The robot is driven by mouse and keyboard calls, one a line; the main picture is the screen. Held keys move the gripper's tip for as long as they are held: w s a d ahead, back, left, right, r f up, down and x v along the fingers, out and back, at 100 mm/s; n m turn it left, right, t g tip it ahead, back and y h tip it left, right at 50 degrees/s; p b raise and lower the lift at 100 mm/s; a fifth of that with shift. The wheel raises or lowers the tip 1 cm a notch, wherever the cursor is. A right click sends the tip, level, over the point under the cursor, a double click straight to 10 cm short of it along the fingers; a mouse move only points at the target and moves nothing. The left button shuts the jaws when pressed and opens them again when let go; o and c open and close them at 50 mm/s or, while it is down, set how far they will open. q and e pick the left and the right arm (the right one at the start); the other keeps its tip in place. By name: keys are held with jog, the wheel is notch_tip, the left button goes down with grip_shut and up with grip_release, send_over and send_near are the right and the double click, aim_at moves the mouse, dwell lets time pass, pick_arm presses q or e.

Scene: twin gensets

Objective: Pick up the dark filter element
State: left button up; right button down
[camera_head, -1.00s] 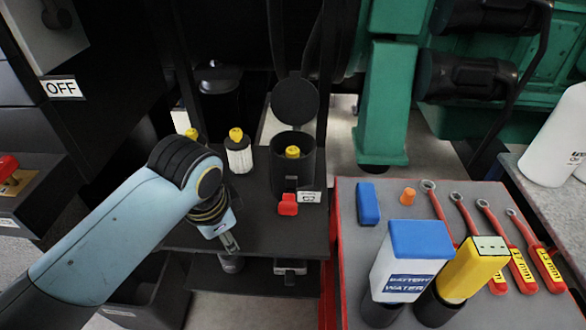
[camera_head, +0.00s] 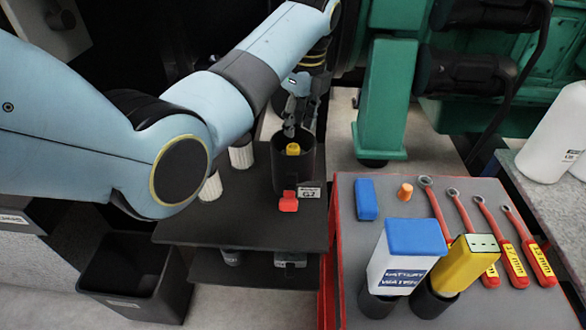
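A black round housing (camera_head: 281,176) stands on the dark shelf with its top open. A yellow knob (camera_head: 293,149) shows inside it. The body below the knob is hidden by the housing wall, so I cannot tell its colour. My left gripper (camera_head: 301,126) hangs just above the housing mouth, pointing down. Its grey fingers look apart and hold nothing that I can see. They appear clear of the knob. Two pale pleated filters, one behind (camera_head: 242,156) and one in front (camera_head: 211,187), stand on the shelf, partly hidden by my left arm. My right gripper is not in view.
A red tab (camera_head: 288,202) and a G2 label (camera_head: 309,192) are at the housing's front. A grey-topped red cart (camera_head: 349,215) at right carries wrenches, a battery water bottle (camera_head: 408,257) and a yellow bottle (camera_head: 466,266). A black bin (camera_head: 119,300) stands at lower left.

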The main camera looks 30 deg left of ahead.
aim_at(293, 146)
pick_arm(q)
jog(key=f, duration=0.6)
jog(key=shift+a+f, duration=0.4)
jog(key=shift+r, duration=0.1)
grip_shut()
notch_tip(293, 146, up, 18)
jog(key=p, duration=0.4)
